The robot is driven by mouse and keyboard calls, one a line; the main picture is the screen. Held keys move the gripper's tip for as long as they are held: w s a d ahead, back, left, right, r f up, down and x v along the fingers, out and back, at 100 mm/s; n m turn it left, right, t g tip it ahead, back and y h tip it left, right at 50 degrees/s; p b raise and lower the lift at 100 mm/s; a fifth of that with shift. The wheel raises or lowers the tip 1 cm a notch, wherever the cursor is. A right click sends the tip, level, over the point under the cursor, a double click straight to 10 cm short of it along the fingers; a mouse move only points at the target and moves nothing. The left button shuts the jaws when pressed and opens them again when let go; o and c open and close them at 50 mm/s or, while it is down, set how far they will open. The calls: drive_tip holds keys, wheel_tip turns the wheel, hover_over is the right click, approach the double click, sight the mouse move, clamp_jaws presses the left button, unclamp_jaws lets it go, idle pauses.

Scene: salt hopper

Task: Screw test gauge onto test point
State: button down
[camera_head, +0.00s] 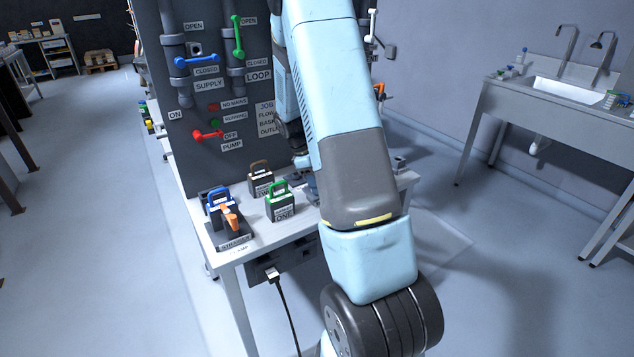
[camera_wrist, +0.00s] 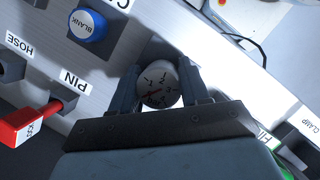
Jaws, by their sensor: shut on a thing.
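The test gauge (camera_wrist: 158,88), a round white dial with a red needle and dark marks, sits between the two fingers of my gripper (camera_wrist: 160,84) in the wrist view. My gripper is shut on it. The dial faces the wrist camera. What lies behind the gauge is hidden, so I cannot tell whether it touches a test point. In the head view my arm covers the gripper and the gauge. No test point can be made out in either view.
In the wrist view a blue BLANK knob (camera_wrist: 87,25) and a red handle (camera_wrist: 30,122) by the PIN label lie left of the fingers. In the head view a green-handled block (camera_head: 280,203), a blue-handled block (camera_head: 217,203) and an orange handle (camera_head: 230,217) stand on the bench.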

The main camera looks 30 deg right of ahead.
drive_tip(key=shift+m, duration=0.4)
drive_tip(key=m+y, duration=0.1)
drive_tip(key=m, duration=0.2)
drive_tip(key=shift+f+g, duration=0.1)
drive_tip(key=shift+g, duration=0.3)
drive_tip(key=shift+m, duration=0.4)
drive_tip(key=m+y, duration=0.1)
drive_tip(key=m, duration=0.2)
drive_tip(key=shift+y, duration=0.3)
drive_tip(key=shift+c, duration=2.4)
unclamp_jaws()
drive_tip(key=v, duration=1.3)
drive_tip(key=shift+w+r, duration=0.25)
drive_tip(key=shift+w, duration=0.1)
